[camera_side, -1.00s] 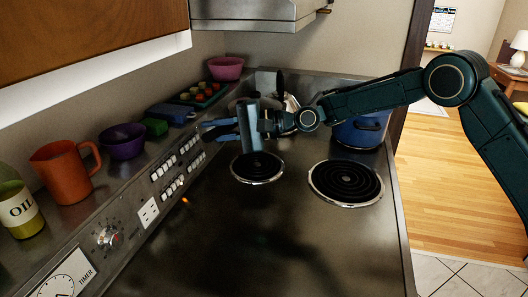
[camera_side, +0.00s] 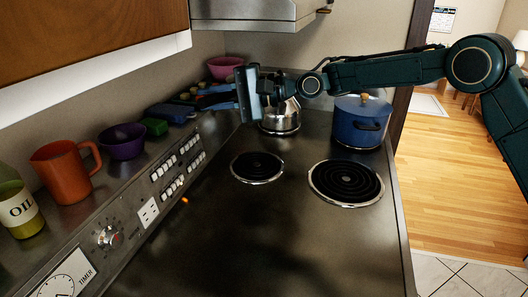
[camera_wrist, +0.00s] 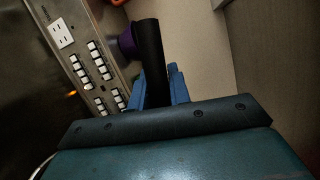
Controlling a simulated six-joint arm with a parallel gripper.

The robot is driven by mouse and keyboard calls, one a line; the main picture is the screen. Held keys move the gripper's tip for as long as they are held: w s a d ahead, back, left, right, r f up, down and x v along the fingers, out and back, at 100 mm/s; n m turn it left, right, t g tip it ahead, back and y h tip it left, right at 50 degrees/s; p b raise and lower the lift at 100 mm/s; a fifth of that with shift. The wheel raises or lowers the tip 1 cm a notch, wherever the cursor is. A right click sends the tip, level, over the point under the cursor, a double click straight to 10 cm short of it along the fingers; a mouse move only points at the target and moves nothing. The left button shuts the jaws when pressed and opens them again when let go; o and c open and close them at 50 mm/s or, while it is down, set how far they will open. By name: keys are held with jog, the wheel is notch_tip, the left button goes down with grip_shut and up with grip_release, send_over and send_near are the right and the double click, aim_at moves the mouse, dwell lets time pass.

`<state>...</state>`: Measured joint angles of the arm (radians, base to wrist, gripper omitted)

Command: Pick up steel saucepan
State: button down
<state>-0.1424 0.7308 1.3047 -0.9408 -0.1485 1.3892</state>
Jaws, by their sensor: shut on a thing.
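My gripper (camera_side: 216,98) is at the back left of the hob, above the counter and level with the back ledge. In the wrist view its blue fingers (camera_wrist: 160,88) are shut on a black handle (camera_wrist: 150,45), which I take to be the steel saucepan's. The pan's body cannot be made out and is hidden by the gripper. A shiny steel vessel (camera_side: 282,118) stands on the back left burner, partly behind my wrist; it looks like a kettle.
A blue pot (camera_side: 360,128) stands at the back right. Two front coils, left (camera_side: 257,167) and right (camera_side: 346,182), are bare. The ledge holds an orange jug (camera_side: 64,172), a purple bowl (camera_side: 123,141) and a pink bowl (camera_side: 225,67). The hood (camera_side: 255,12) hangs above.

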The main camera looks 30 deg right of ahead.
jog(key=shift+r, duration=0.7)
dwell(0.5)
jog(key=w+d+f+m+t+h, duration=0.1)
jog(key=d+f+m+t+h, duration=0.1)
jog(key=d, duration=0.3)
jog(key=w+d+f+m+t+h, duration=0.1)
jog(key=d+f+m+t+h, duration=0.1)
jog(key=d, duration=0.4)
jog(key=w+d+f+m+t+h, duration=0.1)
jog(key=d+f+m+t+h, duration=0.1)
jog(key=d, duration=0.4)
jog(key=shift+f+m+t+h, duration=0.15)
jog(key=shift+m+t+h, duration=0.55)
jog(key=shift+m+h, duration=0.3)
jog(key=s+d+f+m+h, duration=0.2)
jog(key=s+d+f+h, duration=0.1)
jog(key=d, duration=0.3)
jog(key=s+d+f+m+t+h, duration=0.1)
jog(key=s+d+f+m+h, duration=0.1)
jog(key=s+d, duration=0.4)
notch_tip(320, 180, down, 2)
jog(key=shift+s+d+f+h, duration=0.25)
jog(key=shift+d+h, duration=0.25)
jog(key=shift+h, duration=0.3)
jog(key=shift+r, duration=0.15)
